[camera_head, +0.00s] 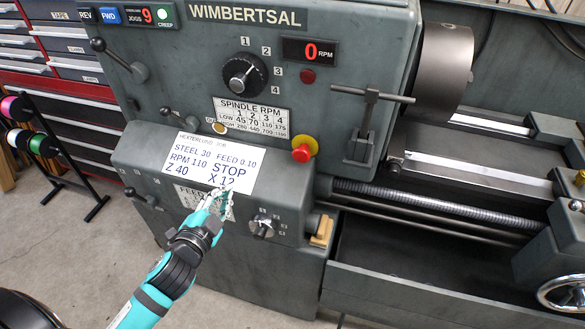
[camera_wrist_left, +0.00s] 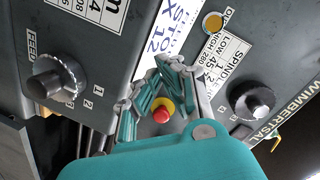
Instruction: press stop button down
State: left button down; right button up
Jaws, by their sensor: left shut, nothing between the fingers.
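The stop button (camera_head: 303,150) is a red mushroom cap on a yellow base, on the front of the grey lathe headstock (camera_head: 215,100). In the left wrist view its red cap (camera_wrist_left: 161,114) shows in the gap between my finger links. My left gripper (camera_head: 225,200) is shut and empty, in front of the white job card (camera_head: 213,160), to the left of and lower than the button in the head view. In the left wrist view its teal fingers (camera_wrist_left: 158,78) come together beyond the button in the picture. The gripper and button look apart in the head view. My right gripper is out of view.
A spindle dial (camera_head: 245,74) and an rpm display (camera_head: 308,51) sit above the button. A T-shaped lever (camera_head: 368,110) stands out to its right. A feed knob (camera_head: 262,228) lies below. Red tool drawers (camera_head: 70,90) stand at the left.

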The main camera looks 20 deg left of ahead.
aim_at(303, 152)
pick_arm(q)
jog(key=d+r+m+g+h, duration=0.1)
jog(key=d+m+h, duration=0.2)
jog(key=m+h, duration=0.4)
jog(key=s+d+r+m+g+h, duration=0.1)
jog(key=d+r+m+g+h, duration=0.1)
jog(key=m+h, duration=0.5)
jog(key=shift+s+d+m+g, duration=0.3)
jog(key=shift+d+m, duration=0.25)
jog(key=shift+m, duration=1.65)
jog(key=shift+w+r, duration=0.1)
jog(key=shift+r, duration=0.05)
jog(key=p+x, duration=0.1)
jog(key=x, duration=0.3)
jog(key=p+x, duration=0.2)
jog(key=x, duration=0.3)
jog(key=shift+w+d+r, duration=0.15)
jog(key=shift+d+r, duration=0.05)
jog(key=shift+r, duration=0.05)
jog(key=w, duration=0.3)
jog(key=shift+w+d+p, duration=0.2)
jog(key=shift+d+p, duration=0.1)
jog(key=shift+p, duration=0.05)
jog(key=shift+w+f, duration=0.1)
jog(key=shift+w, duration=0.35)
